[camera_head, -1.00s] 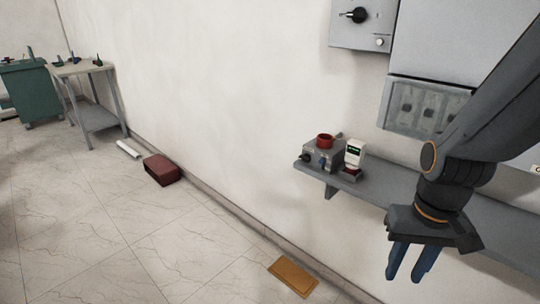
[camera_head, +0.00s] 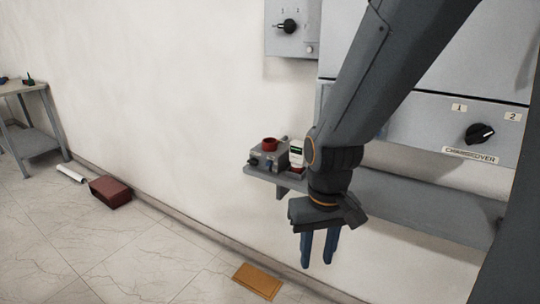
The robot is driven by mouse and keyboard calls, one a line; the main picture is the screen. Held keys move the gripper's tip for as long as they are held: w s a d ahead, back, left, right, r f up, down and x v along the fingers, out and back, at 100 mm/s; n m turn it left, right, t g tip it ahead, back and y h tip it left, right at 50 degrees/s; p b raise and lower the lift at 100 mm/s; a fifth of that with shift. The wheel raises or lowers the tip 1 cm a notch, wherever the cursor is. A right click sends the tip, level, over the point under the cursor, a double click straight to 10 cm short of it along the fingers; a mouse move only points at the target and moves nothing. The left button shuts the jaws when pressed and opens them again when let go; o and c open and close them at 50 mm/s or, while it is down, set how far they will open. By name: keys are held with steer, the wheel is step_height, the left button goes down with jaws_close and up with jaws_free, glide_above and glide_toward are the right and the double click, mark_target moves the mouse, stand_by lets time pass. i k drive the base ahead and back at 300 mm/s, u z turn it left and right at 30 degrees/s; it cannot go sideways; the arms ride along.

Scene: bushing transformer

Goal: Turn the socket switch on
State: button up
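My gripper (camera_head: 319,262) points down in front of the wall shelf. Its two blue fingers stand apart with a narrow gap and nothing between them. No socket switch can be made out for certain in the current view. The pale panel with several dim fittings, seen earlier under the large cabinet, is now mostly or wholly behind my arm. A panel marked CHANGEOVER (camera_head: 415,124) has a black knob (camera_head: 480,133) between labels 1 and 2, at right.
A grey shelf (camera_head: 420,205) runs along the wall behind my arm. A small grey device with a red top (camera_head: 269,144) and a white meter (camera_head: 296,152) stand on its left end. A red box (camera_head: 110,191) and an orange board (camera_head: 257,281) lie on the floor.

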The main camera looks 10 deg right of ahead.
mark_target(254, 162)
steer(key=u, duration=1.55)
steer(key=i, duration=0.8)
steer(key=z, duration=2.35)
